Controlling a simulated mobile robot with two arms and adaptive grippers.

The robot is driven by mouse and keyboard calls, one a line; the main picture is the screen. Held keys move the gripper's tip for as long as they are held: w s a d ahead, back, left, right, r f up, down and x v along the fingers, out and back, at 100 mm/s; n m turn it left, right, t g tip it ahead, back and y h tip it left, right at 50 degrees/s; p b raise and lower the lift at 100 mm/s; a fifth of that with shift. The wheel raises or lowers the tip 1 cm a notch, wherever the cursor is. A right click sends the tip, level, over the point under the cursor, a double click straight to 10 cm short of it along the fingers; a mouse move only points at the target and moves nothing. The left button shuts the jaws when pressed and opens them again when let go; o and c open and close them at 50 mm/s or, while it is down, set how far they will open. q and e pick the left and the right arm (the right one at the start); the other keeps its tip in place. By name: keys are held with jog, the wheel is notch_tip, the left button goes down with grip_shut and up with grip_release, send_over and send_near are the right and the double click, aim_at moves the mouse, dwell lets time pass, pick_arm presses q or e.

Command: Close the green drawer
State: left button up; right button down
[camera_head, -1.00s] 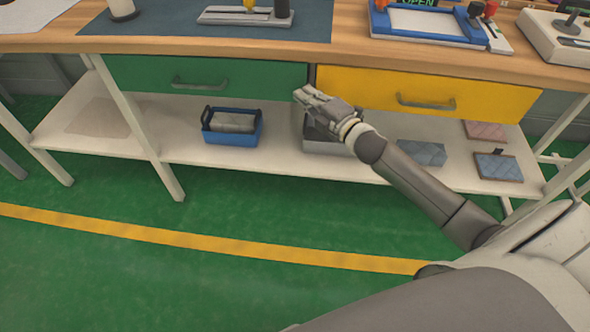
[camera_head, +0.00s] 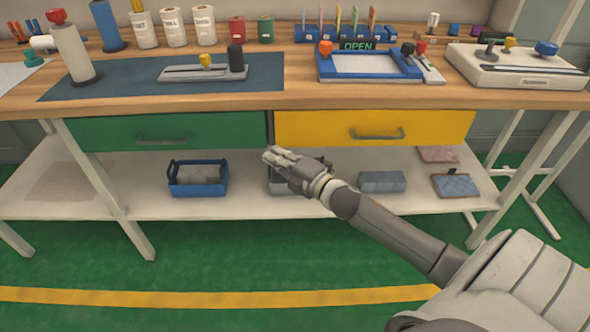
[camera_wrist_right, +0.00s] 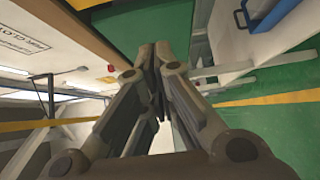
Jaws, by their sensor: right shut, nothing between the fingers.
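The green drawer (camera_head: 215,131) is under the left half of the wooden bench top, with a grey bar handle (camera_head: 163,138). Its front looks level with the yellow drawer (camera_head: 440,127) beside it, and no open inside shows. My right gripper (camera_head: 272,155) is below and in front of the drawers, near the gap between them, apart from the green front. In the right wrist view its fingers (camera_wrist_right: 158,52) are together with nothing between them, and a green surface (camera_wrist_right: 155,25) shows beyond them. My left gripper is in neither view.
The lower shelf (camera_head: 140,198) holds a blue bin (camera_head: 198,180), a grey bin behind my right gripper and several folded pads. The bench top (camera_head: 300,97) carries tools, bottles and rolls. Green floor in front is clear, with a yellow stripe (camera_head: 200,298).

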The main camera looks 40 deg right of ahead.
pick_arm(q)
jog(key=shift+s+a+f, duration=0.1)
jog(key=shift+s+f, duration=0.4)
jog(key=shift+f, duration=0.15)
pick_arm(e)
jog(key=s+d, duration=0.1)
jog(key=s, duration=0.5)
jog(key=shift+s+r, duration=0.15)
jog(key=shift+s, duration=0.25)
